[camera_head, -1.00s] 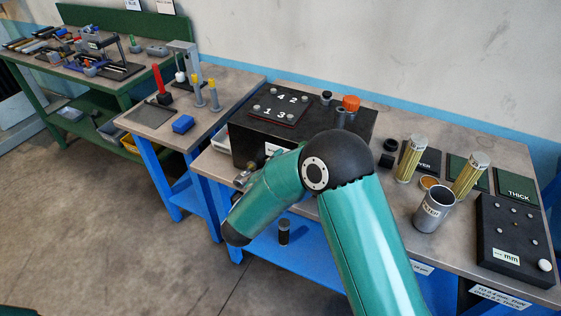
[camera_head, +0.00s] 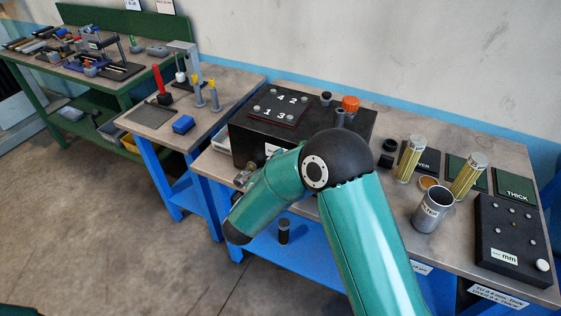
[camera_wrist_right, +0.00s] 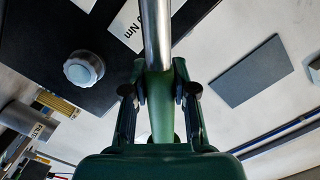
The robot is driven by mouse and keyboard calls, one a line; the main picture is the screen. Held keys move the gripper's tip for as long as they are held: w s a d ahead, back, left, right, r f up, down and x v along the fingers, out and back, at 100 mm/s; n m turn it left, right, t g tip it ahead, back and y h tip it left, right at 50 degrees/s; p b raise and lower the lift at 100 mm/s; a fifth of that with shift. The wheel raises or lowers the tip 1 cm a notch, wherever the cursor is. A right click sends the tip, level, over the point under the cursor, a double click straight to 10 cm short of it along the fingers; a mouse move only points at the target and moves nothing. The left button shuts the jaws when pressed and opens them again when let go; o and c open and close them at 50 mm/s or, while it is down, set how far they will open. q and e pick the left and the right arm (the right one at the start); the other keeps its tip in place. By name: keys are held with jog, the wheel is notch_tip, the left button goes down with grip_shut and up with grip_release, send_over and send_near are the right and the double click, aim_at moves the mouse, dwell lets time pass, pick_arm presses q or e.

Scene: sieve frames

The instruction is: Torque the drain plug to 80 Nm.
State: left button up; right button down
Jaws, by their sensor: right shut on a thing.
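In the right wrist view my right gripper (camera_wrist_right: 160,96) is shut on a tool with a green handle and a bright metal shaft (camera_wrist_right: 156,35), which looks like a wrench. Its far end runs out of the top of the picture. A round grey knob (camera_wrist_right: 84,68), perhaps the drain plug, sits on a black face left of the shaft, apart from it. A white label (camera_wrist_right: 133,24) ending in "0 Nm" is beside the shaft. In the head view the black block (camera_head: 247,146) stands on the bench behind my right arm, which hides my right gripper. My left gripper is out of view.
An orange cap (camera_head: 350,103) and a numbered plate (camera_head: 280,107) are on top of the block. Two yellow filters (camera_head: 410,158), a grey filter cup (camera_head: 433,209) and a black "mm" board (camera_head: 510,240) occupy the bench's right. A dark cylinder (camera_head: 284,231) stands on the blue lower shelf.

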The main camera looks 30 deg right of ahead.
jog(key=shift+r+x, duration=0.2)
jog(key=shift+x, duration=0.7)
dwell(0.4)
jog(key=c, duration=1.7)
grip_release()
grip_shut()
jog(key=shift+s+d+f, duration=0.1)
jog(key=shift+s+f, duration=0.05)
jog(key=shift+s+d+f+m+b, duration=0.35)
jog(key=shift+f+m+b, duration=0.15)
jog(key=shift+b, duration=0.15)
